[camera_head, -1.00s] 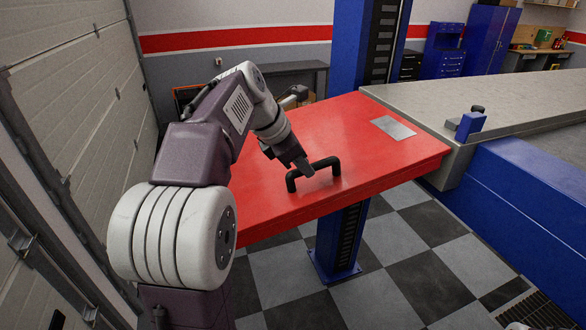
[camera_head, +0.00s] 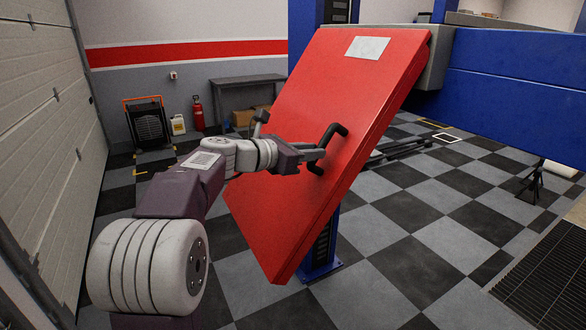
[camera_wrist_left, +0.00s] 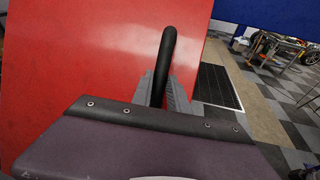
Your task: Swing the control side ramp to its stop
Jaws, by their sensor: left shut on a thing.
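The red ramp (camera_head: 330,110) hangs steeply tilted from the end of the lift deck in the head view, its free end down and toward me. A black bar handle (camera_head: 330,145) stands out from its face near the right edge. My left gripper (camera_head: 318,155) is at this handle, with its fingers shut around it. In the left wrist view the handle (camera_wrist_left: 164,55) rises between the two grey fingers (camera_wrist_left: 160,92), in front of the red face (camera_wrist_left: 90,50). A second black handle (camera_head: 261,118) shows at the ramp's left edge. My right gripper is not in view.
The blue lift runway (camera_head: 500,80) extends to the right of the ramp, with a blue post (camera_head: 323,245) behind it. A heater (camera_head: 147,122) and a red extinguisher (camera_head: 198,113) stand by the back wall. Checkered floor is clear at the lower right, beside a dark floor grate (camera_head: 550,275).

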